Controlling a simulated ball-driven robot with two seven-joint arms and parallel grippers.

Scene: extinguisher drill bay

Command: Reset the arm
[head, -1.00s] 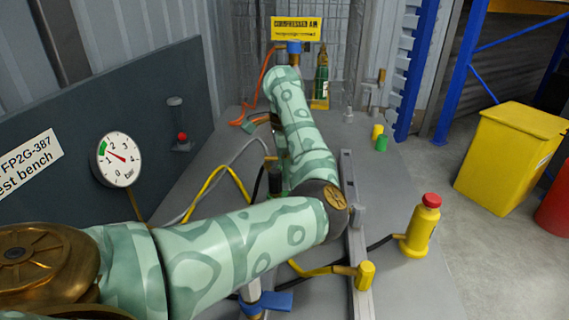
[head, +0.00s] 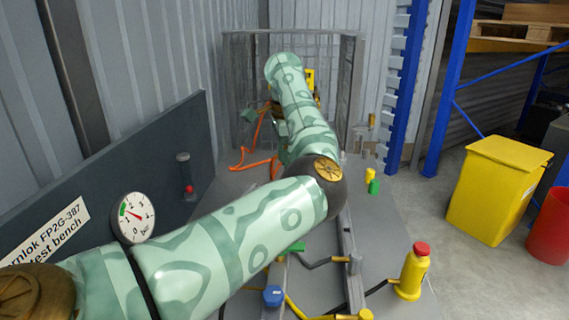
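My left arm, patterned in two greens, comes in from the lower left, bends at a dark joint with a brass cap and reaches towards the back of the grey bench (head: 395,225). Its forearm points away from me, and I cannot make out any gripper fingers at its far end. My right gripper is not in view. A round white pressure gauge (head: 133,217) with a red needle is on the dark test bench panel (head: 150,160) at the left.
A yellow bottle with a red cap (head: 412,272) stands at the bench's right front. Small yellow (head: 370,175) and green (head: 374,187) caps stand farther back. An orange hose (head: 250,160) lies left of my forearm. A yellow bin (head: 495,190) and red bucket (head: 549,228) stand right.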

